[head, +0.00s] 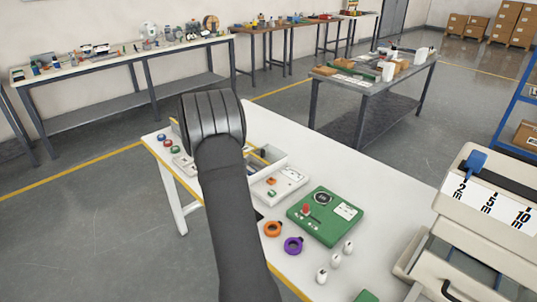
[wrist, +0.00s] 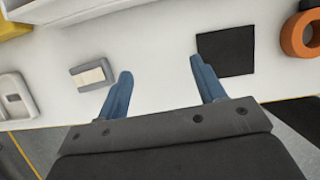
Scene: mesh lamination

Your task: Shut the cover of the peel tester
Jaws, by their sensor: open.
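My gripper (wrist: 168,80) shows in the wrist view with its two blue fingers apart and nothing between them. It is above the white table, between a small grey block with a cream face (wrist: 92,74) and a flat black square (wrist: 226,54). In the head view my dark arm hides the gripper. A large cream machine (head: 488,232) with a black handle, a blue piece and 2 m, 5 m and 10 m marks stands at the right. A low pale box (head: 268,160) is partly hidden behind my arm.
On the white table (head: 385,185) are a green panel (head: 325,216), an orange ring (head: 273,229), a purple ring (head: 293,245), several small white pieces and a pale tray (head: 280,186). The table's back right is clear. Other benches stand farther off.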

